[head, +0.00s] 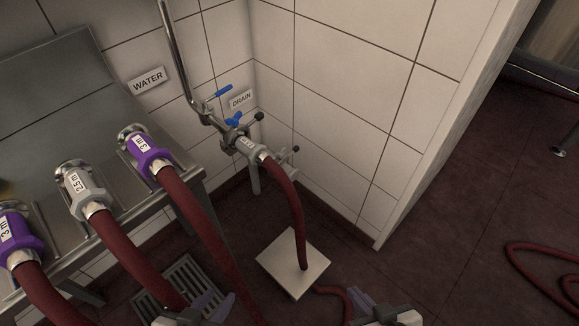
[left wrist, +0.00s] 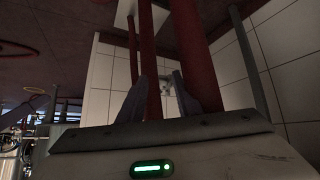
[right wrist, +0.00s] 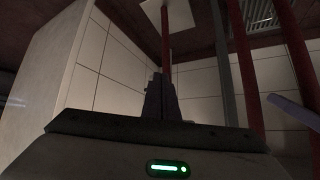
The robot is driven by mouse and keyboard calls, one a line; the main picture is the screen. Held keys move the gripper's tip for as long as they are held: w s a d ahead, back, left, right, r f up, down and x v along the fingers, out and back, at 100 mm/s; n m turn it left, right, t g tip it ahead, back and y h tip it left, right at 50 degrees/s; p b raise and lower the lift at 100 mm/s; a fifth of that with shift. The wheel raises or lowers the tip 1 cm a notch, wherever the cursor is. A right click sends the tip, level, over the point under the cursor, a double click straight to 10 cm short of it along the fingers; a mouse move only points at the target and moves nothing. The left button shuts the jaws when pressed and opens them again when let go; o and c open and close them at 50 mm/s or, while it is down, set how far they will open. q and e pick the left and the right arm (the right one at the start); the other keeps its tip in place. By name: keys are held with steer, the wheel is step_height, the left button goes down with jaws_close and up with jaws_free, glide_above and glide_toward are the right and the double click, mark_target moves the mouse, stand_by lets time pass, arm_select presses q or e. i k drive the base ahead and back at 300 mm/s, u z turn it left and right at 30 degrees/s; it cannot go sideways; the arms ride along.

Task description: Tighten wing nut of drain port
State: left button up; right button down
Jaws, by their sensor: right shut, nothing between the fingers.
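The drain port (head: 236,132) stands by the wall corner under the DRAIN label (head: 242,99). A blue wing nut (head: 234,119) sits on its clamp, and a grey hose coupling (head: 250,146) with a dark red hose is joined to it. How tight the nut is cannot be seen. My left gripper (head: 214,303) is low at the bottom edge of the head view, away from the port; its fingers are apart and empty in the left wrist view (left wrist: 160,80). My right gripper (head: 362,303) is also low, right of the hose; its fingers are together in the right wrist view (right wrist: 160,80).
A steel bench (head: 185,192) at the left carries several hose couplings in purple and grey. A blue valve lever (head: 217,91) is above the port. A pale square plate (head: 280,270) and a floor grate (head: 175,285) lie below.

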mark_target(280, 154)
steer(key=i, duration=0.4)
steer(key=k, duration=0.5)
steer(key=z, duration=2.05)
steer(key=i, duration=1.85)
steer(key=u, duration=4.1)
steer(key=i, duration=0.5)
steer(key=z, duration=0.05)
